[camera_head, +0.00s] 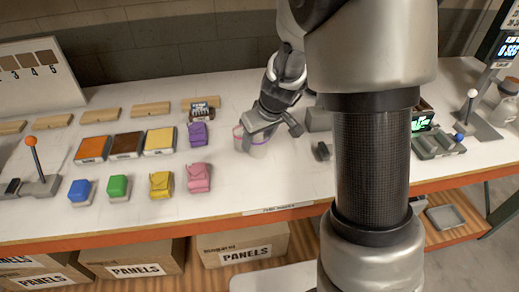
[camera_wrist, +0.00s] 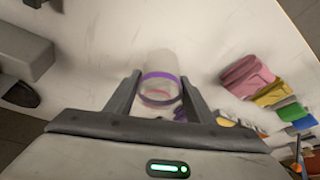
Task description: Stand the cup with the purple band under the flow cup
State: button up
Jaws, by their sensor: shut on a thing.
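The cup with the purple band (camera_wrist: 161,62) is pale and see-through. It sits between the fingers of my gripper (camera_wrist: 160,88) in the wrist view, and the gripper is shut on it. In the head view the same cup (camera_head: 259,150) is at the middle of the bench, below my gripper (camera_head: 258,133). I cannot make out the flow cup for certain; a stand with a timer display (camera_head: 508,48) is at the far right, cut off by the frame.
Purple (camera_head: 198,134) and pink (camera_head: 198,178) pouches lie left of the cups, with colour panels and blocks further left. My arm hides part of the bench there.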

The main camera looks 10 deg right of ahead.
aim_at(257, 149)
jog(key=shift+f+b, duration=0.5)
jog(key=shift+f, duration=1.65)
jog(key=shift+f, duration=0.2)
jog(key=o, duration=1)
jog(key=shift+r, duration=0.1)
